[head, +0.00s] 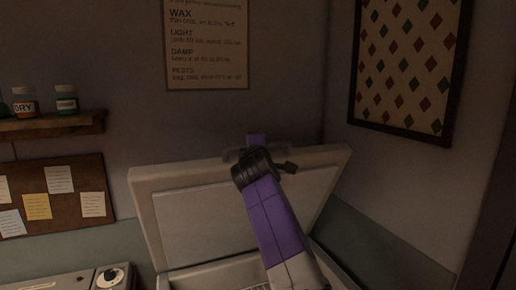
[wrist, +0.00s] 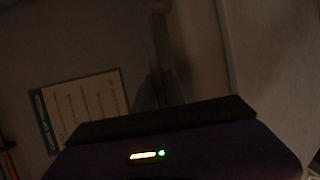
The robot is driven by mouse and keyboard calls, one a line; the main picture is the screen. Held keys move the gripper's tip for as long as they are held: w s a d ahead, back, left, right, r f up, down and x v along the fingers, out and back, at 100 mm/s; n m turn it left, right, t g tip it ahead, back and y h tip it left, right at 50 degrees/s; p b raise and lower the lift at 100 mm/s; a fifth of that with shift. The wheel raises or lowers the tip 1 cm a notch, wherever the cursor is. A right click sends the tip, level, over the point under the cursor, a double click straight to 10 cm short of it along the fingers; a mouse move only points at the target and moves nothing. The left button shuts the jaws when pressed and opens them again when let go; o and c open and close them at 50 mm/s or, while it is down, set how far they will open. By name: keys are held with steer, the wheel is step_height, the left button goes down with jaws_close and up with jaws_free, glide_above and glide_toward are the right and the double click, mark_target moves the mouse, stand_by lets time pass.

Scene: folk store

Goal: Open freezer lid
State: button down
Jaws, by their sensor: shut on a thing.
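The white freezer lid (head: 190,215) stands raised and tilted back toward the wall in the head view, with its pale inner panel facing me. The freezer body's rim (head: 215,275) shows below it at the bottom of the picture. My gripper (head: 240,155) is at the middle of the lid's top edge, shut on the lid at a grey handle-like part there. My purple arm covers part of the lid and the opening. The wrist view is dark; the fingers and the hold are hard to make out there.
A shelf with jars (head: 52,123) and a cork board with notes (head: 55,195) are on the left wall. A device with a dial (head: 112,277) stands at the lower left. A text poster (head: 206,45) and a framed diamond-pattern panel (head: 410,65) hang behind.

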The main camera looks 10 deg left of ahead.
steer(key=c, duration=1.7)
jaws_free()
steer(key=shift+f, duration=0.15)
